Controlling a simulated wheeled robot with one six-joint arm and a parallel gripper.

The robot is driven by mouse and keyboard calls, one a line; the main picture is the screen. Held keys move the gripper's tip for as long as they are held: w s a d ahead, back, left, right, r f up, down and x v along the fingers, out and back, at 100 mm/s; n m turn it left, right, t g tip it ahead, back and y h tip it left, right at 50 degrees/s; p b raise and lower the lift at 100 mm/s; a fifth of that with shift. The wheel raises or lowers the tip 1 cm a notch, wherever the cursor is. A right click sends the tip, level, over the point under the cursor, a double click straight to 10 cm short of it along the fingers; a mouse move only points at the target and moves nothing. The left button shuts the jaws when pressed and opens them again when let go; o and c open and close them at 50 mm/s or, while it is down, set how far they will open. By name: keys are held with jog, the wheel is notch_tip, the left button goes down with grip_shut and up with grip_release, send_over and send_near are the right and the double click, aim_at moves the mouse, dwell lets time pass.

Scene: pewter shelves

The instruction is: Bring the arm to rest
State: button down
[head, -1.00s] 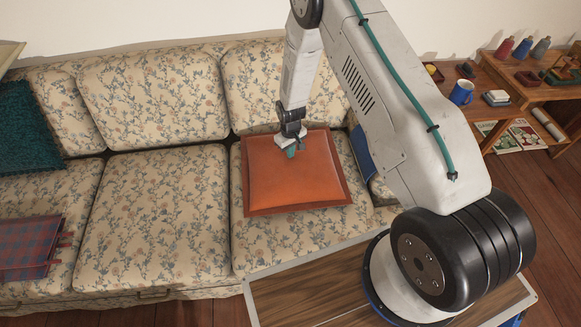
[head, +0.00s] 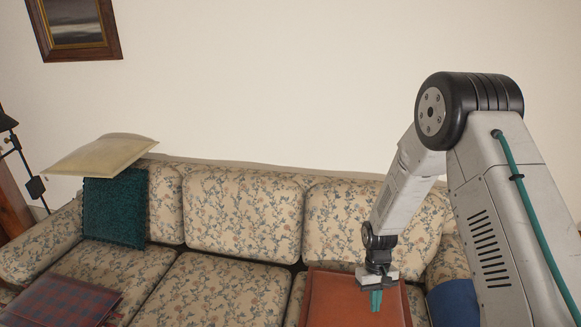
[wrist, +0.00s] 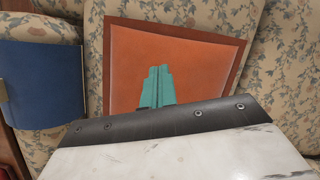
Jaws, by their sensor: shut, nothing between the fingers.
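My gripper (head: 376,300) is in front of the orange cushion in the head view, with its teal fingers together and pointing down. The fingers (wrist: 158,86) also show in the wrist view, side by side with nothing between them. My arm reaches in from the right of the head view, bent at a black joint. The orange cushion (head: 338,303) with a darker border lies on the right seat of the sofa. It also shows in the wrist view (wrist: 205,62). I cannot tell how far the fingertips are from it.
The floral sofa (head: 243,212) fills the lower head view. A teal cushion (head: 115,208), a cream cushion (head: 105,153) and a plaid cushion (head: 62,303) are at its left. A blue thing (head: 452,303) is right of the orange cushion. The wall above is clear except for a framed picture (head: 75,28).

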jog(key=s+d+r+m, duration=0.1)
jog(key=s+r, duration=0.4)
jog(key=r, duration=0.7)
jog(key=s+r, duration=0.5)
jog(key=r, duration=0.6)
jog(key=s+d+r+m+t, duration=0.1)
jog(key=s+r+t, duration=0.4)
jog(key=s+r, duration=1.1)
jog(key=shift+s+d+r, duration=0.15)
jog(key=shift+s+r, duration=0.25)
jog(key=shift+s, duration=0.35)
